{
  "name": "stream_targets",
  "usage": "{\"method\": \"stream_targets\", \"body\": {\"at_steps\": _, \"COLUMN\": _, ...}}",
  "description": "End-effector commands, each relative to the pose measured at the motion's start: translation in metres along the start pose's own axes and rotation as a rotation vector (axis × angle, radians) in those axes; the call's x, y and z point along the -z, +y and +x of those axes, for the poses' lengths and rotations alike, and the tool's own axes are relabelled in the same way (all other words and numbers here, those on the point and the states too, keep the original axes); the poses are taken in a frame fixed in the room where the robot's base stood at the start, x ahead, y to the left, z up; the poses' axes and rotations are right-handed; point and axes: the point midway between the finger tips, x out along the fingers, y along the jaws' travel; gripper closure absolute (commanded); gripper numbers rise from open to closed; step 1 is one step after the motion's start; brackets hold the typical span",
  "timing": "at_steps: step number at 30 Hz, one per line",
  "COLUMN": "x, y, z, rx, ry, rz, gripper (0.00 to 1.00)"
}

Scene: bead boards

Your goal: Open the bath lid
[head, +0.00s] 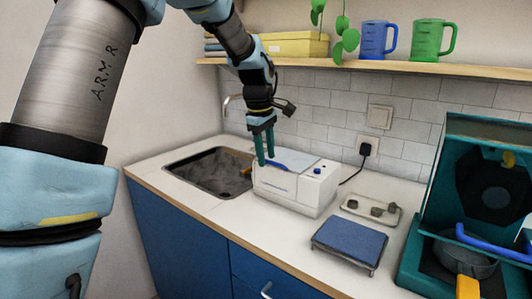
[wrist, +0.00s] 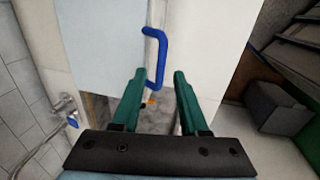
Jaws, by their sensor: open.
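The bath is a white box (head: 295,193) on the counter, right of the sink. Its pale grey lid (head: 289,160) lies flat and looks closed. A blue handle (head: 290,167) runs along the lid's near side; in the wrist view the bent blue handle (wrist: 162,50) is just beyond my fingertips. My gripper (head: 264,160) points down at the left end of the bath, near the handle. Its green fingers are apart in the wrist view (wrist: 159,74), with nothing held between them. The head view does not show whether a finger touches the handle.
The dark sink (head: 205,173) is left of the bath. A blue-topped stand (head: 349,241) and a small tray (head: 371,211) with knobs are to its right. A teal machine (head: 440,190) stands at far right. The shelf (head: 390,67) above holds mugs.

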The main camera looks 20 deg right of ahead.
Motion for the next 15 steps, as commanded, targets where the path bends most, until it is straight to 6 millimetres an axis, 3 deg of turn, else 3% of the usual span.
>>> {"method": "stream_targets", "body": {"at_steps": 3, "x": 0.0001, "y": -0.0001, "z": 0.0, "rx": 0.0, "ry": 0.0, "rz": 0.0, "gripper": 0.58}}
{"method": "stream_targets", "body": {"at_steps": 15, "x": 0.0001, "y": -0.0001, "z": -0.0003, "rx": 0.0, "ry": 0.0, "rz": 0.0, "gripper": 1.0}}
